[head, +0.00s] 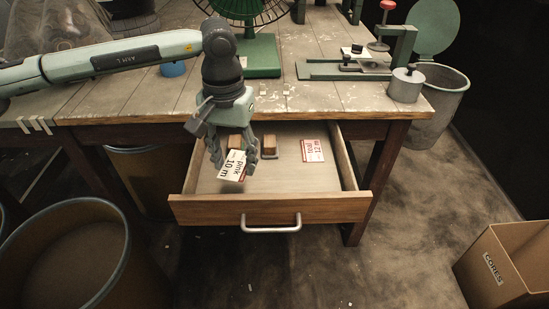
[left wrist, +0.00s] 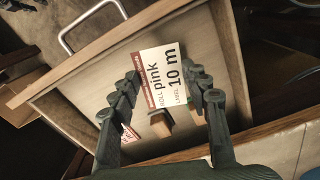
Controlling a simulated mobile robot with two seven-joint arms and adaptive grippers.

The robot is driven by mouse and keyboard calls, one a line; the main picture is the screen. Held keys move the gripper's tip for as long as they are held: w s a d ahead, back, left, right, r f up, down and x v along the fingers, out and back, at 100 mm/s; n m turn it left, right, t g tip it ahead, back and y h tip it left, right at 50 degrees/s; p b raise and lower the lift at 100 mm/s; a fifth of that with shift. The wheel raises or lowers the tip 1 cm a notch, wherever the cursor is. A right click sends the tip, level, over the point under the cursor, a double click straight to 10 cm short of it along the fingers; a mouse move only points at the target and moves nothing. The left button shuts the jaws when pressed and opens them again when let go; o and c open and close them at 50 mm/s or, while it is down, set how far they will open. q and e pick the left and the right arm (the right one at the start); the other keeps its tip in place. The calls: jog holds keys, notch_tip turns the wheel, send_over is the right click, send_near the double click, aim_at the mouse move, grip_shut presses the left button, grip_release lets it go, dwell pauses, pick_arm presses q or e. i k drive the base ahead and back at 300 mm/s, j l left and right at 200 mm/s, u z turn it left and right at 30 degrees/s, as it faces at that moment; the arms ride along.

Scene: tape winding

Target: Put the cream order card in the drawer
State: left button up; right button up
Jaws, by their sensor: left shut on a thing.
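The cream order card (head: 234,166) reads "pink 10 m" and has a dark red band. My left gripper (head: 229,160) is shut on it and holds it over the left part of the open drawer (head: 275,211). In the left wrist view the card (left wrist: 165,75) is tilted between the fingers of my left gripper (left wrist: 163,88). How far the card is above the drawer floor is hard to tell. My right gripper is not in view.
A red-edged card reading "teal 12 m" (head: 312,151) lies in the drawer, with small wooden blocks (head: 269,146) near its back. The worn table (head: 320,100) overhangs the drawer. A bin (head: 70,260) stands at left, and a cardboard box (head: 505,265) at right.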

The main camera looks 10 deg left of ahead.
aim_at(304, 184)
jog(key=k+l+z, duration=0.15)
jog(key=k+z, duration=0.15)
jog(key=k, duration=0.2)
jog(key=k+l+z, duration=0.25)
jog(key=k, duration=0.25)
